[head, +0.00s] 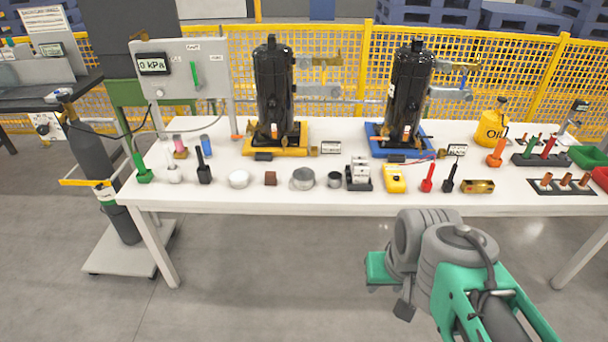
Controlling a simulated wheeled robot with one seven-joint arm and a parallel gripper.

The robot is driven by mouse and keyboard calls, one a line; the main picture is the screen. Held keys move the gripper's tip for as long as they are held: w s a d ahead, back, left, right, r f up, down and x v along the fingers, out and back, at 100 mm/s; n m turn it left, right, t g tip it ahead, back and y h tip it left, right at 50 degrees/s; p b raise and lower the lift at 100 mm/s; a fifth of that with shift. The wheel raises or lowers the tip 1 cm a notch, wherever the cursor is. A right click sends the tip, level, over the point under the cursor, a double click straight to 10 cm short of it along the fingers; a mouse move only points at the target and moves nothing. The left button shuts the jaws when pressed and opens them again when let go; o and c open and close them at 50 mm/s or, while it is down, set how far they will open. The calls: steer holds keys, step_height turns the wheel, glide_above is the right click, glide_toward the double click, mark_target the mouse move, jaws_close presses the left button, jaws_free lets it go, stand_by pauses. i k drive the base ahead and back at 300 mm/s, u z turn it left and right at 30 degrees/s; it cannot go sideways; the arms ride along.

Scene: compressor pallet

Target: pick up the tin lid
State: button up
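A low round grey metal piece (303,179), which looks like the tin lid, lies near the front edge of the white table, left of centre. A smaller round tin-like piece with a dark top (335,180) stands just right of it. From this view I cannot tell whether the grey piece is a loose lid or sits on something. My folded arm is in front of the table at the lower right, well apart from these pieces. A small dark part (404,310) hangs at its end, but no fingertips can be made out.
Along the table's front are a white bowl-like piece (239,179), a brown block (270,178), a grey device (358,176) and a yellow meter (395,179). Two black compressors (273,85) (409,90) stand behind. The floor before the table is clear.

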mark_target(303, 175)
steer(key=z, duration=0.25)
steer(key=k, duration=0.35)
steer(key=u, duration=1.5)
steer(key=i, duration=1.95)
steer(key=z, duration=0.7)
